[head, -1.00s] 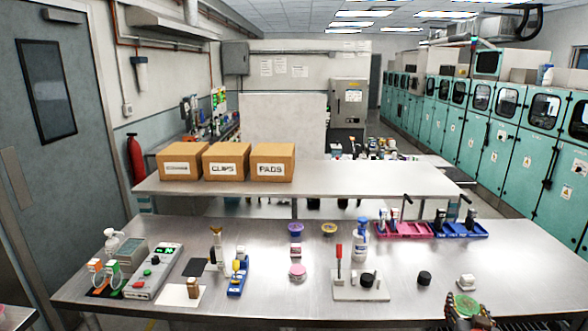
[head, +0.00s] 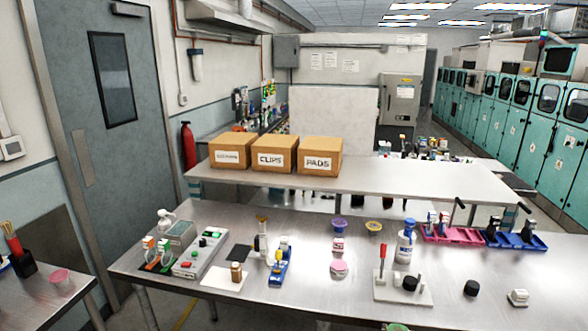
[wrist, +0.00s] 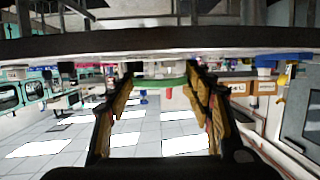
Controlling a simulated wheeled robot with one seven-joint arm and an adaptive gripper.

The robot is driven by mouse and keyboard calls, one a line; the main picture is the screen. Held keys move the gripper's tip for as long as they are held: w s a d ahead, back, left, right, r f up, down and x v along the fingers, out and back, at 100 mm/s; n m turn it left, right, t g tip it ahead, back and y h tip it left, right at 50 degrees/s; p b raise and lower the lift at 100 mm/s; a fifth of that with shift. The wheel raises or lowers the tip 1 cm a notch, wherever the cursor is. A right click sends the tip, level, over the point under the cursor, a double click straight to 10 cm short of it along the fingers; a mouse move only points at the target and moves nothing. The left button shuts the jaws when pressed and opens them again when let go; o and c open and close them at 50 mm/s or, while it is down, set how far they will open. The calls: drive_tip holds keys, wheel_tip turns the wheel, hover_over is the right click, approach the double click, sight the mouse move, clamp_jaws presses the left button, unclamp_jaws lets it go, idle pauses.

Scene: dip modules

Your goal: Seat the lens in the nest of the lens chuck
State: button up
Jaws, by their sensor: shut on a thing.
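The lens, a green disc, is held between the two fingers of my gripper (wrist: 160,84) in the wrist view, where the lens (wrist: 172,82) shows edge-on. In the head view only a sliver of the lens (head: 397,327) shows at the bottom edge; my gripper is out of that picture. A pale base plate (head: 390,294) with an upright red-handled lever and a dark round piece stands on the front bench; it looks like the lens chuck, but its nest cannot be made out. The lens is apart from it, lower in the picture.
On the steel bench (head: 330,270), a black knob (head: 471,288) and small white block (head: 517,297) stand right of the plate. Pink (head: 450,235) and blue racks (head: 512,241) are behind right.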

drive_tip(key=w+a+f+n+y, duration=0.1)
drive_tip(key=w+a+f, duration=0.1)
drive_tip(key=a, duration=0.4)
drive_tip(key=w+a+f+n+y, duration=0.1)
drive_tip(key=w+a+f+y, duration=0.1)
drive_tip(key=a+f, duration=0.2)
drive_tip(key=shift+w+a, duration=0.2)
drive_tip(key=shift+a, duration=0.75)
